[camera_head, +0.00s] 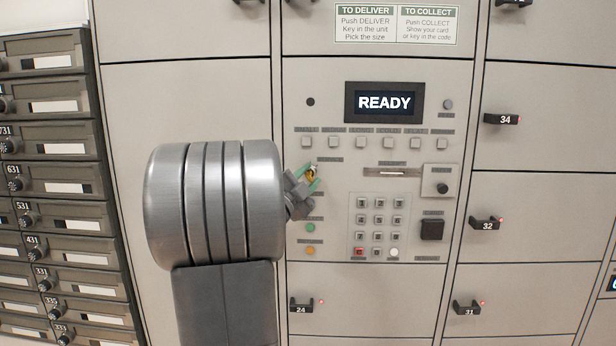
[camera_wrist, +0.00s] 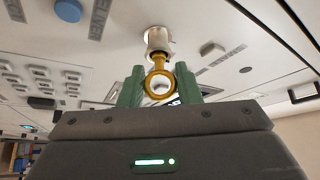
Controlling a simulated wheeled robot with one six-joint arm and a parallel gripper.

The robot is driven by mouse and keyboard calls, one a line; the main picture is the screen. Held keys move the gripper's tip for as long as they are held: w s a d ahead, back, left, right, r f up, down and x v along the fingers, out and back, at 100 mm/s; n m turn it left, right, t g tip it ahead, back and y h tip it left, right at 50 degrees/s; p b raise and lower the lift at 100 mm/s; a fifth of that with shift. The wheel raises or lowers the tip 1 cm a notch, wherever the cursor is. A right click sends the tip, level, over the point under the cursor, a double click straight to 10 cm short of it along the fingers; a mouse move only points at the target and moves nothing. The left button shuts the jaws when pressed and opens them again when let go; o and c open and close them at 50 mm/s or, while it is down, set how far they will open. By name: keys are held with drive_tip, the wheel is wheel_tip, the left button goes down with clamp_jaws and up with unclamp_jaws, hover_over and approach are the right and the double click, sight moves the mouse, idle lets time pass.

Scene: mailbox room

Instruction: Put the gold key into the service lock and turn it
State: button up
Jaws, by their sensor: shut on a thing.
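The gold key (camera_wrist: 159,84) is upright between the green fingertips of my gripper (camera_wrist: 160,88) in the wrist view, its ring-shaped bow facing the camera. My gripper is shut on it. The key's shaft runs up to a pale cylinder, which looks like the service lock (camera_wrist: 158,40), on the panel. The shaft's far end is not visible, so I cannot tell how deep it sits. In the head view, my gripper (camera_head: 313,180) is at the left side of the control panel with a bit of the gold key (camera_head: 311,174) showing. The lock is hidden there.
The panel has a READY screen (camera_head: 385,103), a keypad (camera_head: 379,226) and a black knob (camera_head: 442,188). Green (camera_head: 310,228) and orange (camera_head: 310,251) buttons lie just below my gripper. Locker doors with black handles (camera_head: 485,224) stand right; small mailboxes (camera_head: 55,178) stand left.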

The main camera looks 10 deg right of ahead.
drive_tip(key=shift+r, duration=0.1)
drive_tip(key=shift+m+g+p, duration=1)
drive_tip(key=shift+m+p, duration=0.35)
drive_tip(key=shift+m, duration=0.25)
drive_tip(key=shift+r+m+g+y+p, duration=0.1)
drive_tip(key=shift+m+g+y+p, duration=0.3)
drive_tip(key=shift+m+p, duration=0.3)
drive_tip(key=shift+m+g+y+p, duration=0.45)
drive_tip(key=shift+m+p, duration=0.6)
drive_tip(key=shift+p, duration=0.35)
drive_tip(key=shift+m+g+y+p, duration=0.4)
drive_tip(key=shift+m+p, duration=0.65)
drive_tip(key=shift+p, duration=0.3)
drive_tip(key=shift+f+b, duration=0.2)
drive_tip(key=shift+b, duration=0.15)
drive_tip(key=shift+n, duration=0.3)
drive_tip(key=shift+n+h+b, duration=0.3)
drive_tip(key=shift+h+b, duration=0.05)
drive_tip(key=shift+b, duration=0.2)
